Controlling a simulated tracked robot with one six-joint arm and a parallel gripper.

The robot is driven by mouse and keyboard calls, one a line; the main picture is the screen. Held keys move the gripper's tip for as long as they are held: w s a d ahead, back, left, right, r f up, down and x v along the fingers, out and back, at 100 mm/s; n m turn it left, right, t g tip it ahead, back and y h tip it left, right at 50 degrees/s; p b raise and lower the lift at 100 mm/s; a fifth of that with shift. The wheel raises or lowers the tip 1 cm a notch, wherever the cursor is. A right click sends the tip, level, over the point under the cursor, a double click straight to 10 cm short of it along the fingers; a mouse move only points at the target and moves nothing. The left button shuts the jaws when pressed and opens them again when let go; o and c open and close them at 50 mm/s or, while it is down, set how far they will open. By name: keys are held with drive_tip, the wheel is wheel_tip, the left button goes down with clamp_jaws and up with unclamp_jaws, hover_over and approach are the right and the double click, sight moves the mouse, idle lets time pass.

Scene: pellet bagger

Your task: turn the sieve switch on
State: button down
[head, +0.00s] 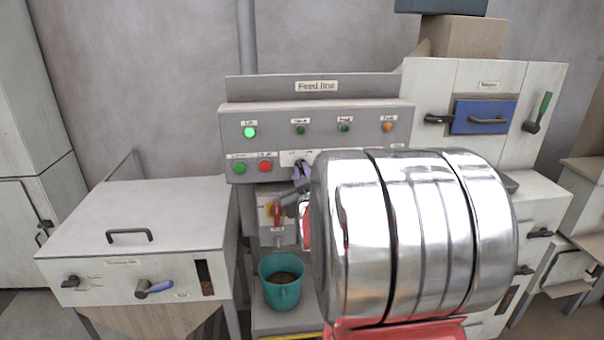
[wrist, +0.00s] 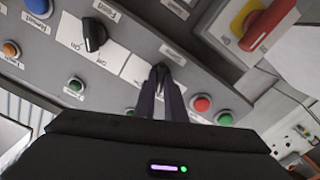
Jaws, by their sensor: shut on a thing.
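My gripper (wrist: 165,82) is shut on the small dark sieve switch (wrist: 160,72) on the grey control panel (head: 318,112). Only the tip of the switch shows between the fingers, and its exact angle cannot be told. A white label plate lies beside it, too blurred to read fully. In the head view my gripper (head: 301,172) shows small at the panel's lower edge, where my shiny arm covers much of the panel. A similar black knob (wrist: 95,35) marked Feed sits beside it in the wrist view. One green lamp (head: 249,132) is lit bright; a second green lamp (head: 300,129) looks dark.
A green button (head: 239,167) and a red button (head: 265,167) sit close left of my gripper. Below is a red and yellow switch (head: 275,213), with a teal bucket (head: 282,292) under it. A white cabinet (head: 140,220) with handles stands at left.

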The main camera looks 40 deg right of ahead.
drive_tip(key=m, duration=0.5)
drive_tip(key=shift+a+f, duration=0.1)
drive_tip(key=shift+f, duration=0.05)
drive_tip(key=m, duration=0.6)
idle(0.5)
drive_tip(key=c, duration=1.8)
unclamp_jaws()
drive_tip(key=shift+s, duration=0.1)
